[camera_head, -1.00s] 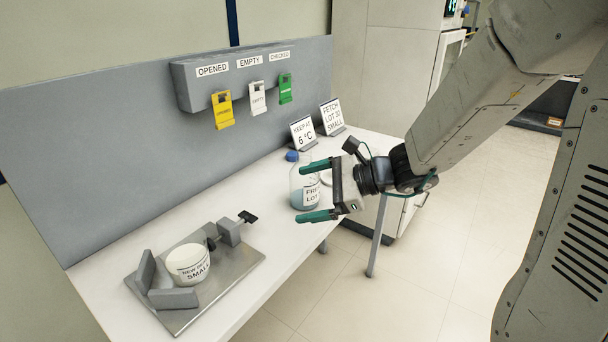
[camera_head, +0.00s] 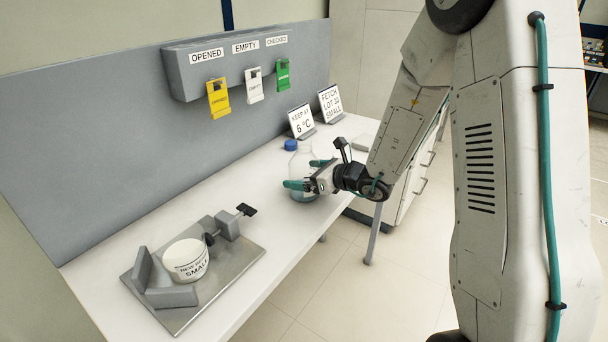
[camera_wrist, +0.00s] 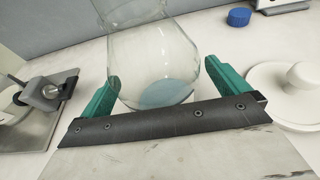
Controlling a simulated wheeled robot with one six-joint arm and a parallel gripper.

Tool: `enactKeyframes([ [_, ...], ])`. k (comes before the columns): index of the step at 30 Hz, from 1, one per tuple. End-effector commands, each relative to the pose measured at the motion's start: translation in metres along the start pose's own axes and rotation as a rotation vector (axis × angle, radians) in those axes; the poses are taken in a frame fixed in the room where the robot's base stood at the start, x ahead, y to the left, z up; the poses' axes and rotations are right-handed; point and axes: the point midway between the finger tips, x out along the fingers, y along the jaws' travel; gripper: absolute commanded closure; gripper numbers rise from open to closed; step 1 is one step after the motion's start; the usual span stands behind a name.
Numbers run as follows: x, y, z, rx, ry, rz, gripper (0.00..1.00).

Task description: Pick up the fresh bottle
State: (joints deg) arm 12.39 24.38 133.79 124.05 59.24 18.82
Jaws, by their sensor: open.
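The fresh bottle (camera_head: 303,166) is a clear, round-bodied bottle with pale blue liquid low inside. It stands upright on the white bench. In the wrist view the bottle (camera_wrist: 155,60) rises between the two green fingers, and its top is cut off. My gripper (camera_head: 304,174) is open, with one finger on each side of the bottle's body; it also shows in the wrist view (camera_wrist: 160,92). I cannot tell whether the fingers touch the glass. The bottle's label is mostly hidden in the head view.
A blue cap (camera_head: 291,145) lies behind the bottle. A white lidded item (camera_wrist: 285,92) stands close by the right finger. Signs (camera_head: 301,121) stand at the back. A metal plate (camera_head: 240,262) with a clamp and white jar (camera_head: 187,260) is at the bench's left end.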

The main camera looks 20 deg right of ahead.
Motion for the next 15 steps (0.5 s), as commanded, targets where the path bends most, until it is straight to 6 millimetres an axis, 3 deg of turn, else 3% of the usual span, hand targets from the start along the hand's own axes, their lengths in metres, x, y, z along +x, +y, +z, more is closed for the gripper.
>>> enactKeyframes([
  [8, 0.0065, 0.0016, 0.0004, -0.001, 0.000, 0.002, 0.00],
  [11, 0.0065, 0.0019, 0.0005, -0.001, 0.000, 0.003, 0.22],
  [15, 0.0065, 0.0021, 0.0006, -0.001, 0.000, 0.003, 0.60],
])
